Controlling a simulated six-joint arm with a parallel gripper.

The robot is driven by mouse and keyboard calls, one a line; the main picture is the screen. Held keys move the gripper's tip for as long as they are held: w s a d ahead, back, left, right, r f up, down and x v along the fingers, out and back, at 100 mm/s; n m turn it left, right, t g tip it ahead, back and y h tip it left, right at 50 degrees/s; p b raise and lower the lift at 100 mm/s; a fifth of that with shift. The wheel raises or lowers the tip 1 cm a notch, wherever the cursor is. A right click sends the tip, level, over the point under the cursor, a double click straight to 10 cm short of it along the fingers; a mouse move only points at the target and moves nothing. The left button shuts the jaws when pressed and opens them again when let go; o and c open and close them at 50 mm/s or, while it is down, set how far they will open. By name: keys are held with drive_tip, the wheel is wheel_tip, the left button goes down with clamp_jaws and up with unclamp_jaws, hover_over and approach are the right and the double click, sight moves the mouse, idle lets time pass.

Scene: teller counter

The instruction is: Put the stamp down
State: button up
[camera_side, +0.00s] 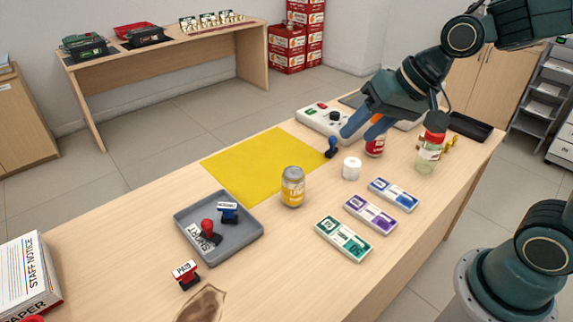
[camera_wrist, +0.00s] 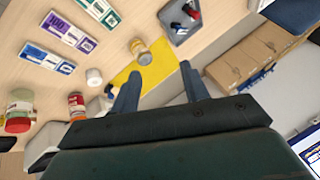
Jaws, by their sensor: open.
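My gripper (camera_side: 356,136) is open above the counter, near the right end of the yellow mat (camera_side: 250,165). Its two blue fingers stand apart with nothing visible between them in the wrist view (camera_wrist: 160,72). A small dark blue stamp-like object (camera_side: 332,148) stands at the mat's right corner, just left of the fingertips in the side view. I cannot tell whether it touches a finger. A grey tray (camera_side: 250,236) holds a blue stamp (camera_side: 228,211) and a red-handled stamp (camera_side: 207,230). A red PAID stamp (camera_side: 187,274) is on the counter in front of the tray.
A yellow-labelled jar (camera_side: 292,187) stands by the mat. A white roll (camera_side: 351,168), a red-labelled can (camera_side: 375,146) and a red-lidded jar (camera_side: 428,155) stand near my gripper. Three labelled strips, including a purple one (camera_side: 370,214), lie in front. The mat's middle is clear.

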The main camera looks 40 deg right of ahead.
drive_tip(key=s+d+r+n+h, duration=0.1)
drive_tip(key=s+d+n, duration=0.1)
drive_tip(key=s, duration=0.4)
drive_tip(key=s+d+r+n+h, duration=0.1)
drive_tip(key=s+d+n, duration=0.1)
drive_tip(key=s, duration=0.5)
drive_tip(key=shift+s+d+r+h, duration=0.3)
drive_tip(key=shift+d+h, duration=0.1)
drive_tip(key=shift+d, duration=0.4)
